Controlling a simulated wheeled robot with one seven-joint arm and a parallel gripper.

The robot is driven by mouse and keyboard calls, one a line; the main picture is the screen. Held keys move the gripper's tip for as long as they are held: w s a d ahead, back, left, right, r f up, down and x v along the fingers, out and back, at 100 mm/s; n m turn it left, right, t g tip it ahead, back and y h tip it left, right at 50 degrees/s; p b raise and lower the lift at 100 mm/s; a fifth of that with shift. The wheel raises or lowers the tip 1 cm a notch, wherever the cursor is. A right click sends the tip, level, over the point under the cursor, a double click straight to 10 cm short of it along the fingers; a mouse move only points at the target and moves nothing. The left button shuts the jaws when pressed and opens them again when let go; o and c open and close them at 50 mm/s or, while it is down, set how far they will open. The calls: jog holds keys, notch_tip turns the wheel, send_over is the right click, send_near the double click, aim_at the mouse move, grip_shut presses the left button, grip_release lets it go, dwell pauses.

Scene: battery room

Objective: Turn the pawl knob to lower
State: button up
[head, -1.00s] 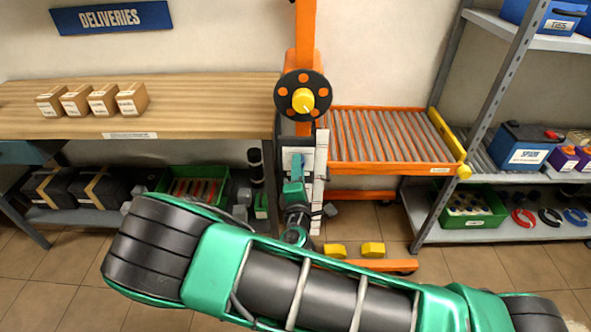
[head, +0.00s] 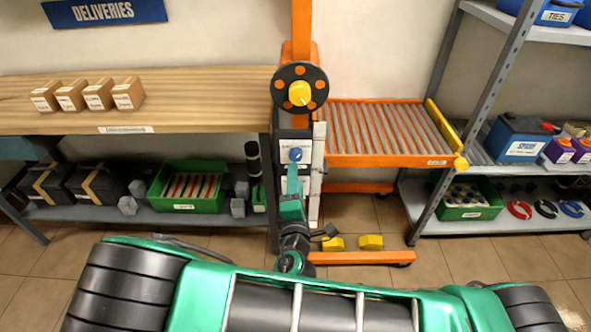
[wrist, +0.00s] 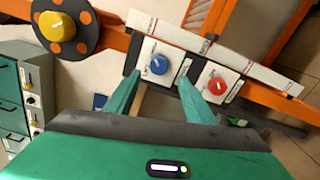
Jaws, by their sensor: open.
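A small panel (wrist: 143,82) on the orange lift carries a blue knob (wrist: 159,64) and a red knob (wrist: 217,86), each on a white plate. Which one is the pawl knob I cannot read from the labels. The blue knob also shows in the head view (head: 296,155), just above my fingertips; the red knob is hidden there behind my gripper. My gripper (wrist: 159,75) is open and empty. Its two green fingers point at the panel, with the blue knob between their tips in the picture. Whether they touch it I cannot tell.
A black wheel with orange dots and a yellow hub (head: 300,92) is above the panel. An orange roller platform (head: 388,160) stands right of the lift mast. A wooden workbench (head: 200,92) is at left, a metal shelf (head: 505,228) at right.

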jog(key=shift+s, duration=1.55)
jog(key=w+d+r+m+g+h, duration=0.15)
jog(key=d+m+g+h, duration=0.45)
jog(key=d, duration=0.7)
jog(key=d+r+m+g+h, duration=0.2)
jog(key=d+m+g+h, duration=0.15)
jog(key=d+m, duration=0.7)
jog(key=s+d+m+g+y, duration=0.2)
jog(key=s+d+m+g, duration=0.5)
jog(key=d, duration=0.8)
jog(key=s+r+m+y, duration=0.1)
jog(key=s+r+y, duration=0.3)
jog(key=s, duration=0.5)
jog(key=s+r+m+g+y, duration=0.1)
jog(key=s+r+m+y, duration=0.1)
jog(key=s+r+y, duration=0.2)
jog(key=s+r, duration=0.3)
jog(key=s, duration=0.2)
jog(key=shift+s+d+r, duration=0.3)
jog(key=shift+s, duration=0.05)
jog(key=shift+g, duration=0.25)
